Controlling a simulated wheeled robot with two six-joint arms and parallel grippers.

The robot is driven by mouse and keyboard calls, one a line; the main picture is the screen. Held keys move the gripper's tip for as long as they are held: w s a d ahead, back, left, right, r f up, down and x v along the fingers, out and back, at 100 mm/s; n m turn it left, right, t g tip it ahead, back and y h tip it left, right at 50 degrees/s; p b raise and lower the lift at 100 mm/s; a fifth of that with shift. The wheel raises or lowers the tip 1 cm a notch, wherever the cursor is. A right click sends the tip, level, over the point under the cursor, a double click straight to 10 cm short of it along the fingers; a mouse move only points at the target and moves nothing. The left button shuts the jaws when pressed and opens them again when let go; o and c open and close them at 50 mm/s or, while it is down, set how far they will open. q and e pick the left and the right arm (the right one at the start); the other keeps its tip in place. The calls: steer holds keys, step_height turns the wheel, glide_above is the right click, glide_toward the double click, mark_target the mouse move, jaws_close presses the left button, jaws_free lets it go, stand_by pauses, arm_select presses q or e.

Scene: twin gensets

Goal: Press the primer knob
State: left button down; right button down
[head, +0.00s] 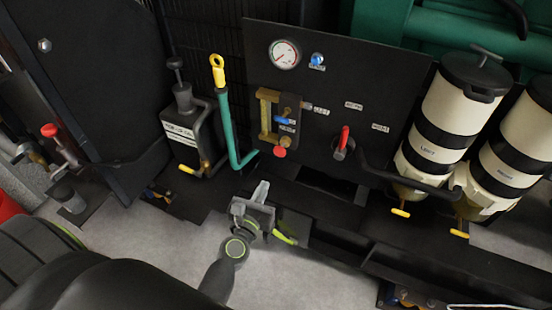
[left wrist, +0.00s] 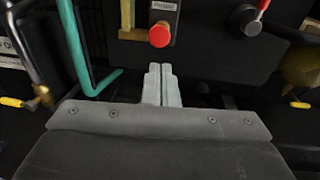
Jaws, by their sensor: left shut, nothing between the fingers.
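A round red knob (head: 279,153), which looks like the primer knob, sits low on the black panel (head: 385,90), below a brass-framed fitting (head: 266,115). In the left wrist view the red knob (left wrist: 159,35) shows under a small label too blurred to read surely. My left gripper (head: 262,190) is shut and empty. It is below the knob in the head view, with a gap between them. In the left wrist view its fingertips (left wrist: 160,68) point up toward the knob, just below it in the picture. My right gripper is not in view.
A red-handled lever (head: 344,140) is on the panel right of the knob. A green pipe with a yellow-ringed dipstick (head: 218,70) and a black oil can (head: 190,130) stand left. Two cream filter canisters (head: 455,100) (head: 520,150) are at right. A gauge (head: 284,54) is above.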

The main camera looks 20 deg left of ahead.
mark_target(281, 152)
arm_select(q)
steer(key=w, duration=0.3)
steer(key=w+a, duration=0.1)
steer(key=w, duration=0.3)
steer(key=w+p, duration=0.1)
steer(key=w, duration=0.3)
steer(key=shift+a+f, duration=0.2)
steer(key=shift+f, duration=0.1)
steer(key=shift+w, duration=0.5)
steer(key=shift+w, duration=0.1)
steer(key=shift+w+b, duration=0.35)
steer(key=shift+w, duration=0.8)
steer(key=shift+r, duration=0.15)
